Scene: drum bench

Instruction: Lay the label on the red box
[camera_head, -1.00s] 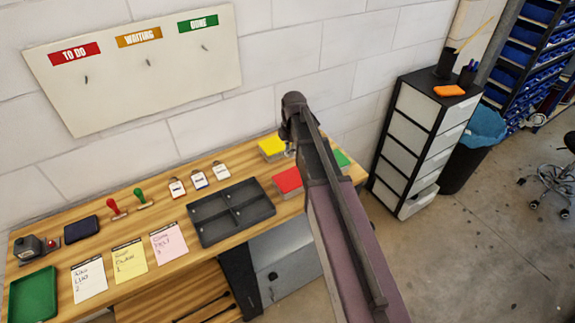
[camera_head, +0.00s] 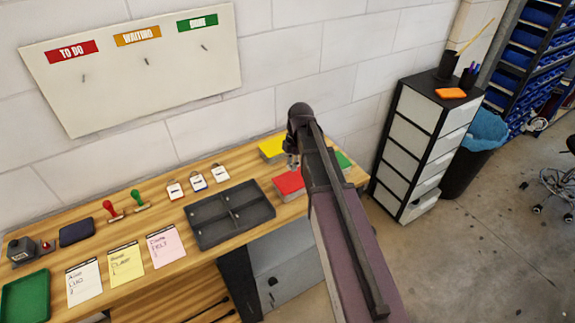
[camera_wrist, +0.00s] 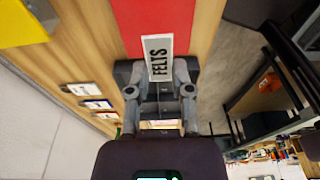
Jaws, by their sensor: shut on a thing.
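The red box (camera_head: 289,183) sits on the bench right of the grey tray, partly hidden by my arm in the head view. In the wrist view its red top (camera_wrist: 130,22) lies beyond and under the label. The label (camera_wrist: 158,57) is a small pale grey card reading "FELTS". My gripper (camera_wrist: 160,82) is shut on its near end. The label's far part overlaps the red surface in the picture; I cannot tell whether it touches. In the head view the gripper (camera_head: 292,160) shows only in part, close to the red box.
A yellow box (camera_head: 271,149) stands behind the red one and a green box (camera_head: 343,160) to the right. A grey divided tray (camera_head: 230,213) and several small tags (camera_head: 198,182) lie to the left. A drawer cabinet (camera_head: 420,135) stands beyond the bench's right end.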

